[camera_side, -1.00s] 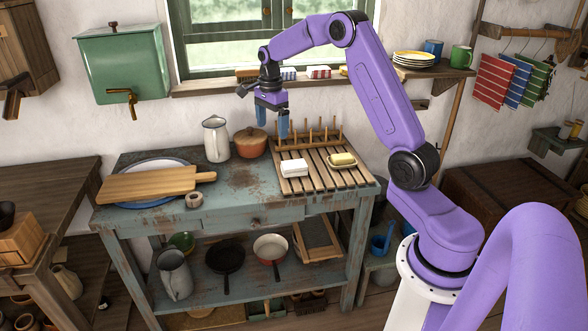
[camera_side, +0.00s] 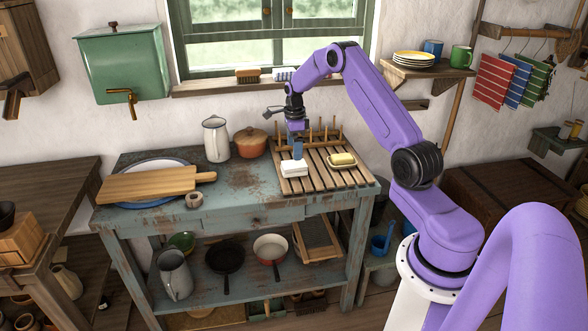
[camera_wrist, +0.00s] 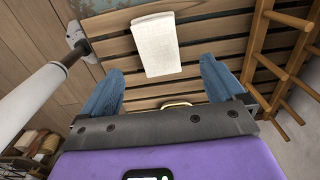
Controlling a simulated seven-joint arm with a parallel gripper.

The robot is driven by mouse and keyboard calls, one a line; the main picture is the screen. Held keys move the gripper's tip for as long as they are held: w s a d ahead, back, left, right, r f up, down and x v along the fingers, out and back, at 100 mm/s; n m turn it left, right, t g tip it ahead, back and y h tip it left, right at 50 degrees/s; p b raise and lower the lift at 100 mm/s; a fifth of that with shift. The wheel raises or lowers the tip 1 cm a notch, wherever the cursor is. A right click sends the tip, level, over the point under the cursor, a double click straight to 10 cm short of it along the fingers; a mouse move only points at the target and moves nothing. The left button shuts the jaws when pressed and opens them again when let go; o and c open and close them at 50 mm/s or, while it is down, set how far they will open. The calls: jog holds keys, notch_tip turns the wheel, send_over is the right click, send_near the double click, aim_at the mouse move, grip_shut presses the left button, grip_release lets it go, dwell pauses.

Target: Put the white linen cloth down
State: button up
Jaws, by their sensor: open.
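The white linen cloth (camera_side: 294,171) is a small folded block lying on the slatted wooden rack (camera_side: 322,178), on the left part of the slats. In the wrist view, the cloth (camera_wrist: 157,45) lies flat on the slats ahead of the fingertips. My gripper (camera_side: 298,152) is just above and behind the cloth in the side view. In the wrist view, my gripper (camera_wrist: 161,68) has its two blue fingers wide apart with nothing between them. I cannot tell from the side view whether a finger touches the cloth.
A yellow block on a dish (camera_side: 342,160) sits right of the cloth. Upright pegs (camera_side: 323,131) line the rack's back. A brown lidded pot (camera_side: 250,144) and a white pitcher (camera_side: 215,140) stand to the left. The blue worktop's (camera_side: 240,188) front middle is clear.

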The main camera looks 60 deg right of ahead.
aim_at(294, 164)
jog(key=shift+a+f, duration=0.2)
jog(key=shift+f, duration=3.55)
jog(key=c, duration=1.1)
